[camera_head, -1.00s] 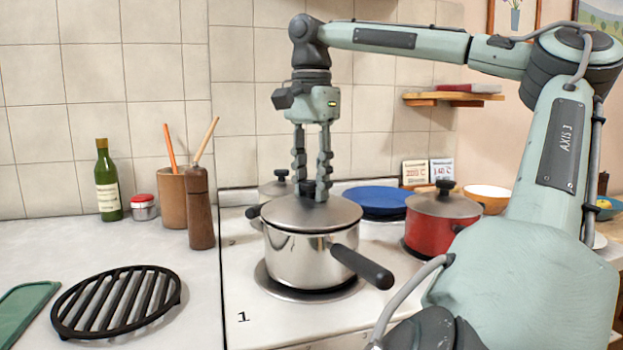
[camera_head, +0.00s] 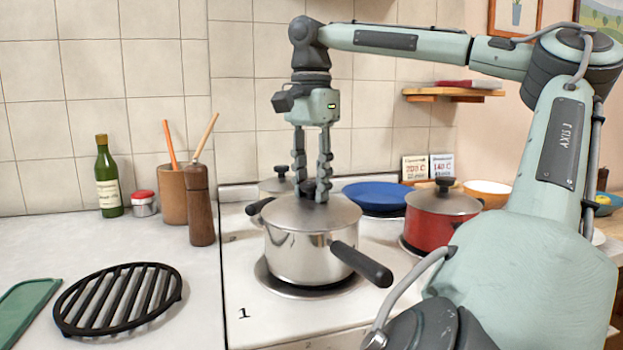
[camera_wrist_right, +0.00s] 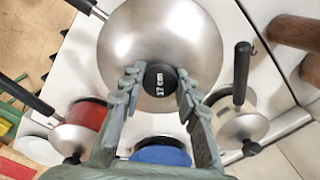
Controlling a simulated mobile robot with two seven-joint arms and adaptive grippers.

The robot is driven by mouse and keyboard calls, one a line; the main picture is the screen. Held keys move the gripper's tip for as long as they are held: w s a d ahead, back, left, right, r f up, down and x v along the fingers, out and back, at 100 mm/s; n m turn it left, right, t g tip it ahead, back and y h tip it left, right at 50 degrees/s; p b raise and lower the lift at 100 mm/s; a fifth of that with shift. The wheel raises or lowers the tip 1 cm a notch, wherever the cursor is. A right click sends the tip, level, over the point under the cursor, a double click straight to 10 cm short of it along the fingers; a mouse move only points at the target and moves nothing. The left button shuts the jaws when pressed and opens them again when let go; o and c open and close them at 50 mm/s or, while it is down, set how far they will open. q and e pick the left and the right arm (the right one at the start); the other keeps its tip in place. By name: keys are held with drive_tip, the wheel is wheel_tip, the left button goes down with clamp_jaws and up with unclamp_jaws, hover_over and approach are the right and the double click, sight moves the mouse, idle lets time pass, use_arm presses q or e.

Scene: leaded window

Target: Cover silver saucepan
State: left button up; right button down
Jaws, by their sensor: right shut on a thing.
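The silver saucepan (camera_head: 297,258) stands on the front left burner of the white stove, its black handle (camera_head: 362,264) pointing toward the front right. A grey metal lid (camera_head: 300,213) lies over its top and looks level. In the right wrist view the lid (camera_wrist_right: 150,45) shows from above, with a black knob (camera_wrist_right: 160,80) marked "17 cm". My right gripper (camera_head: 312,196) points straight down over the pan and is shut on the lid's knob. The wrist view shows its fingers (camera_wrist_right: 157,88) on both sides of the knob. My left gripper is not in view.
A red pot (camera_head: 436,219) with a lid, a blue lid or plate (camera_head: 378,197) and another lidded pan (camera_head: 277,186) stand close behind. A black trivet (camera_head: 118,300), a bottle (camera_head: 107,180) and a brown pepper mill (camera_head: 200,206) are on the left counter.

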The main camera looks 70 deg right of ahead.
drive_tip(key=shift+c, duration=2.4)
unclamp_jaws()
drive_tip(key=shift+r, duration=0.15)
drive_tip(key=shift+r, duration=3.4)
drive_tip(key=shift+f, duration=3.4)
